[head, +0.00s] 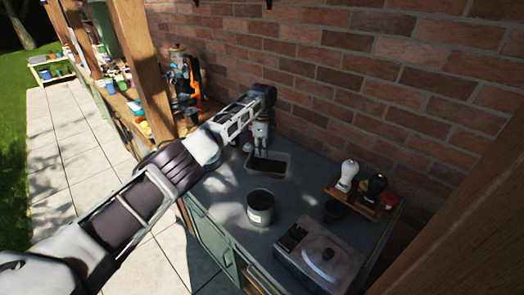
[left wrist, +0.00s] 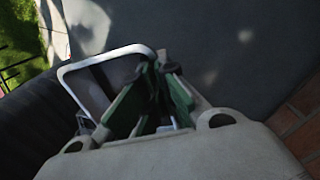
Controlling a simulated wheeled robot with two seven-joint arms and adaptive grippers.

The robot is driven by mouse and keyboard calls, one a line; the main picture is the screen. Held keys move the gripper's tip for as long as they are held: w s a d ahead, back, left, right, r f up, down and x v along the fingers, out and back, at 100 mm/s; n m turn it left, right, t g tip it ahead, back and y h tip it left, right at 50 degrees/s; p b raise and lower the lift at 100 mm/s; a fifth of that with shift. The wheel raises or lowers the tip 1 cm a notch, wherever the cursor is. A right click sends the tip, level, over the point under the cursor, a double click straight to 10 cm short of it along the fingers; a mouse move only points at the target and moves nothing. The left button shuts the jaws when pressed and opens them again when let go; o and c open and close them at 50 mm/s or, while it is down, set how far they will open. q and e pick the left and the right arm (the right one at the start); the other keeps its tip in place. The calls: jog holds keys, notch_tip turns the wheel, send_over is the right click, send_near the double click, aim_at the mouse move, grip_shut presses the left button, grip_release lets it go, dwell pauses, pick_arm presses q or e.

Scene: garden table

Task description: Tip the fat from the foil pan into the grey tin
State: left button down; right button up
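The foil pan (head: 284,174) is a shallow rectangular pan with a pale rim and dark brown contents. It looks level, on the counter by the brick wall. My left gripper (head: 261,143) points down at its far-left side. In the left wrist view, the fingers (left wrist: 158,72) lean together over the pan's rim (left wrist: 105,58). The fingers hide where they meet the rim, so I cannot tell whether they grip it. The grey tin (head: 261,207) stands upright and open-topped, with a pale label, in front of the pan and apart from it. My right gripper is not in view.
A wooden rack (head: 362,200) with a white shaker and dark bottles stands right of the pan. A small dark bowl (head: 334,210) sits nearby. A lidded grey appliance (head: 320,255) fills the front right. A wooden post (head: 143,70) rises left of the counter.

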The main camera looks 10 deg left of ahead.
pick_arm(q)
jog(key=shift+s+r+t+p, duration=0.15)
jog(key=shift+s+t+p, duration=0.4)
jog(key=shift+p, duration=0.15)
jog(key=shift+s+t, duration=0.2)
jog(key=shift+t, duration=0.05)
jog(key=shift+s+a+r, duration=0.1)
jog(key=shift+s, duration=0.05)
jog(key=shift+s+r+t, duration=0.1)
jog(key=shift+s+t, duration=0.15)
jog(key=shift+t, duration=0.25)
jog(key=shift+s+r+t, duration=0.1)
jog(key=shift+s+t, duration=0.15)
jog(key=shift+t, duration=0.05)
